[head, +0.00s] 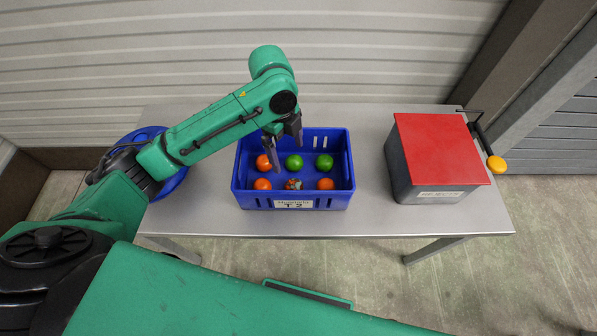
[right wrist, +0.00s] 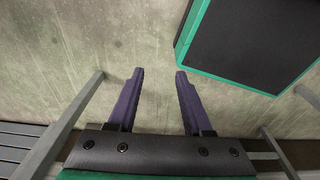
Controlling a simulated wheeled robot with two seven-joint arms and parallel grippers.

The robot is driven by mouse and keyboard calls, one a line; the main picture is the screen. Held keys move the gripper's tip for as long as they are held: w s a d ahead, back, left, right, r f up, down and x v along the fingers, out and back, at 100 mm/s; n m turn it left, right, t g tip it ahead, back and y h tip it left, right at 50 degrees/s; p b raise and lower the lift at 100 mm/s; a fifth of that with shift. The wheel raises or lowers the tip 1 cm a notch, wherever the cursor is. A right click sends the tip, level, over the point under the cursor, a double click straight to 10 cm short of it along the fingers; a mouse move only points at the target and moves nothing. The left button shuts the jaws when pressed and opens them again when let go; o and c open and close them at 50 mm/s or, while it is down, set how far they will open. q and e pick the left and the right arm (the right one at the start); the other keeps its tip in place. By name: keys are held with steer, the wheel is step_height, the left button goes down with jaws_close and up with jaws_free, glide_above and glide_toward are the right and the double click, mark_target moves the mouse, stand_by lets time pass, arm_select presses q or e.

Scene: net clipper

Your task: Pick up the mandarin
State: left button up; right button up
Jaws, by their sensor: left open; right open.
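Three orange, mandarin-like fruits lie in the blue crate (head: 292,202): one at the back left (head: 263,163), one at the front left (head: 262,184) and one at the front right (head: 326,184). I cannot tell which is the mandarin. My left gripper (head: 284,150) is open, pointing down over the back left part of the crate, close to the back left orange fruit and partly in front of the crate's wall. It holds nothing that I can see. My right gripper (right wrist: 160,74) is open and empty in the right wrist view, over the floor, away from the fruit.
Two green fruits (head: 294,162) and a mottled one (head: 293,184) share the crate. A grey box with a red lid (head: 440,150) and a side lever with a yellow knob (head: 497,164) stands right on the grey table (head: 370,218). A blue round container (head: 172,184) is at left, partly hidden.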

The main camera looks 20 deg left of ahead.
arm_select(q)
glide_above(293, 183)
steer(key=f, duration=0.7)
steer(key=shift+s+a, duration=0.3)
steer(key=shift+s, duration=0.05)
steer(key=f, duration=0.3)
steer(key=f+p, duration=0.1)
steer(key=f, duration=0.1)
steer(key=shift+w+d+f, duration=0.3)
steer(key=shift+w, duration=0.05)
steer(key=shift+f, duration=0.2)
steer(key=shift+c, duration=0.3)
steer(key=c, duration=1.3)
steer(key=shift+c, duration=0.2)
arm_select(e)
steer(key=s, duration=0.1)
steer(key=s+r, duration=0.1)
steer(key=s, duration=0.1)
steer(key=shift+s+r, duration=0.1)
arm_select(q)
steer(key=shift+r, duration=0.15)
